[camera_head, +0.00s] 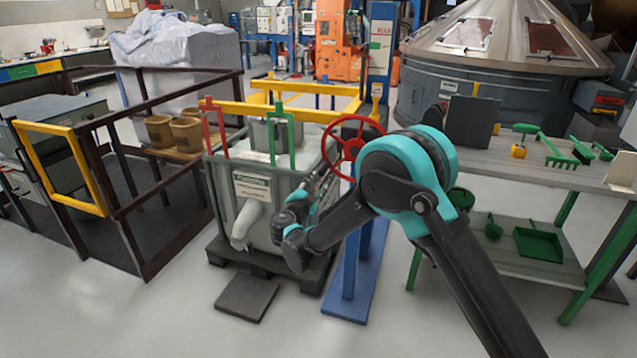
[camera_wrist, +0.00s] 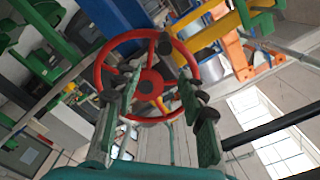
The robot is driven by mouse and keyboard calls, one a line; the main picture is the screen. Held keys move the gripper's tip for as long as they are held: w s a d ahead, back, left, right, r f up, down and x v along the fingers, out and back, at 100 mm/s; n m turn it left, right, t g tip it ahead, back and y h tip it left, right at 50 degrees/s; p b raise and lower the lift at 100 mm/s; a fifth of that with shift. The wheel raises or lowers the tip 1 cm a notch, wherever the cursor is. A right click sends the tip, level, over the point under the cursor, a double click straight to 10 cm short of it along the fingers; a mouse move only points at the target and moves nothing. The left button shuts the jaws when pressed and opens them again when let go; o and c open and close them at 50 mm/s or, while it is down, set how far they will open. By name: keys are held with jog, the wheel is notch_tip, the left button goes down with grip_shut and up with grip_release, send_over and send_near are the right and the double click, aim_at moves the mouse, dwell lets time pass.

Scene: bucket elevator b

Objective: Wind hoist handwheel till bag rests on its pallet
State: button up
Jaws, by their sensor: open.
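The red handwheel (camera_head: 352,146) is mounted on a blue post, to the right of the bag. In the wrist view, the handwheel (camera_wrist: 150,83) lies straight ahead, with its hub and spokes visible. My gripper (camera_head: 328,178) is just below and left of the wheel, partly hidden by my arm. In the wrist view my gripper (camera_wrist: 165,95) is open, its fingers spread in front of the wheel's lower half; contact cannot be told. The grey-green bag (camera_head: 281,193) with a white label and pale spout is above a dark pallet (camera_head: 225,256). Any gap between them is unclear.
The blue post (camera_head: 349,265) stands on a blue foot beside the pallet. A yellow frame (camera_head: 290,86) spans above the bag. A workbench with green tools (camera_head: 545,165) is on the right. A dark railing (camera_head: 165,205) is on the left. The front floor is clear except a dark flat slab (camera_head: 247,298).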

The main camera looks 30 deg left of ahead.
jog(key=shift+v, duration=2.9)
jog(key=shift+d, duration=0.1)
jog(key=v, duration=1.2)
jog(key=shift+w, duration=0.1)
